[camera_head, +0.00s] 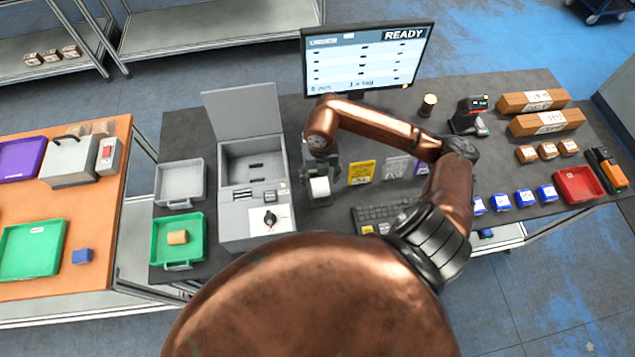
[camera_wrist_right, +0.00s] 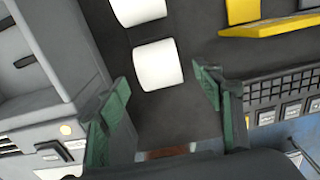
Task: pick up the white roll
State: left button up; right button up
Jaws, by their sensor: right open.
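Two white rolls lie on the dark tabletop in the right wrist view. The nearer white roll (camera_wrist_right: 158,62) sits between and slightly beyond my fingertips, and the other white roll (camera_wrist_right: 138,10) is farther off at the top edge. In the head view one white roll (camera_head: 320,187) shows just below my right gripper (camera_head: 320,172); the other is not clearly visible there. My right gripper, also in the wrist view (camera_wrist_right: 161,82), is open, with green-padded fingers apart and nothing held. My left gripper is not in view.
A grey box machine (camera_head: 232,165) stands close left of the right gripper. A yellow card stand (camera_head: 362,172) and a keyboard (camera_head: 385,214) are close on the right. The monitor (camera_head: 367,60) stands behind. A green tray (camera_head: 178,258) holds a tan box.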

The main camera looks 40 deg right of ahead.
aim_at(320, 183)
notch_tip(320, 183, down, 6)
jog(key=shift+w+r+p, duration=0.1)
jog(key=shift+p, duration=0.45)
jog(key=shift+c, duration=0.4)
jog(key=c, duration=1.2)
